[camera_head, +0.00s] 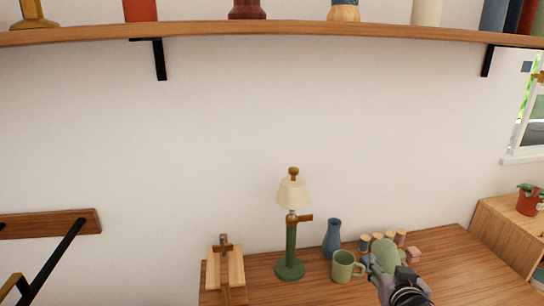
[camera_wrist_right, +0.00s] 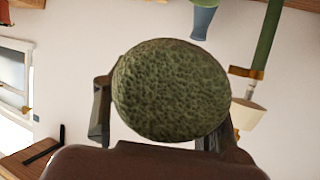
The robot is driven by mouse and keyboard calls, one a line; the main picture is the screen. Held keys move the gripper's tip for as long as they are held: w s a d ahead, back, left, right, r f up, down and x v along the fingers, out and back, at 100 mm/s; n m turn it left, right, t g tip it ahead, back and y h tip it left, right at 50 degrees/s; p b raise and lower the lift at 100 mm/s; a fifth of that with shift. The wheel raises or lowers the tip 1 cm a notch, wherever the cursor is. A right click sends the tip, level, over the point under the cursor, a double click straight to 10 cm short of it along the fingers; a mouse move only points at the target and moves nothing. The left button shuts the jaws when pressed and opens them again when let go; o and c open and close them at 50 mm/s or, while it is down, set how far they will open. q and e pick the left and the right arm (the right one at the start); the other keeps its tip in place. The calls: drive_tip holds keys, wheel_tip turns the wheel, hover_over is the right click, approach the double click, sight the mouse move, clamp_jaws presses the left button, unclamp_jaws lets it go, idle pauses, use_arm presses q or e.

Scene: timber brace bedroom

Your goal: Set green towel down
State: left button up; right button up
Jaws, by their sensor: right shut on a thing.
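The green towel is a rounded, rough-textured roll seen end-on in the right wrist view (camera_wrist_right: 170,90). In the head view the towel (camera_head: 384,248) shows at the lower right, over the wooden tabletop (camera_head: 450,270). My right gripper (camera_head: 385,266) is shut on the towel, with a finger on each side of it. Its lower part is hidden by the gripper, and I cannot tell whether the towel touches the tabletop. My left gripper is not in view.
A green mug (camera_head: 343,267) stands just left of the towel. A blue vase (camera_head: 332,240), a green lamp (camera_head: 289,262) and a wooden stand (camera_head: 225,268) are further left. Several small wooden pieces (camera_head: 400,238) stand behind the towel. The tabletop right of the gripper is clear.

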drive_tip(key=s+a+r+n+y, duration=0.2)
drive_tip(key=a+r+n+y, duration=0.1)
drive_tip(key=a+r, duration=0.9)
drive_tip(key=shift+a+r+t+y, duration=0.15)
drive_tip(key=shift+r+t+y, duration=0.15)
drive_tip(key=shift+t+y, duration=0.15)
